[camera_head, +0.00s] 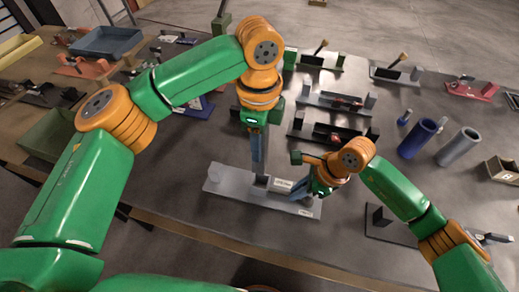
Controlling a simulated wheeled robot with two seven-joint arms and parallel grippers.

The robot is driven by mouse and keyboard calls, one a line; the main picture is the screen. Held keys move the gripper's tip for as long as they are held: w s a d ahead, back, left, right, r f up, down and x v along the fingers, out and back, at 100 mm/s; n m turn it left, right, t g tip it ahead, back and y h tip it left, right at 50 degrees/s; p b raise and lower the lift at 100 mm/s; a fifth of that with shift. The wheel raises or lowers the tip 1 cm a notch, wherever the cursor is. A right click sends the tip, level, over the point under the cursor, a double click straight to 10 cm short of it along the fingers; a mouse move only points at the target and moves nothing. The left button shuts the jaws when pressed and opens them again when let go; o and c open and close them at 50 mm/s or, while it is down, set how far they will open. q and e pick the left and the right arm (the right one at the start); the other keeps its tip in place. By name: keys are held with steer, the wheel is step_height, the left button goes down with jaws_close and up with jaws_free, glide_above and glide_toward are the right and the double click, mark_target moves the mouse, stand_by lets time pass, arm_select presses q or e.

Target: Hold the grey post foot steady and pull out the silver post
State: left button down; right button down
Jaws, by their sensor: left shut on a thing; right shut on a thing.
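The grey post foot (232,183) is a long light-grey plate with a raised block and a white label, lying near the front of the table. My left gripper (258,164) points straight down over the block at the middle of the foot, shut on the silver post, which its fingers mostly hide. My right gripper (297,190) reaches in from the right, tilted down and left, and is shut on the grey post foot beside the label. Its fingers and wrist cover the right part of the foot. I cannot tell how deep the post sits.
Dark fixtures (333,133) lie just behind the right wrist. A blue cylinder (417,138) and a grey cylinder (458,146) stand to the right. Another plate (387,229) lies under my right forearm. A blue tray (106,41) is at the back left. The table left of the foot is clear.

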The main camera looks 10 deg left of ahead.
steer(key=c, duration=0.8)
jaws_free()
steer(key=v, duration=1.2)
steer(key=shift+a, duration=0.1)
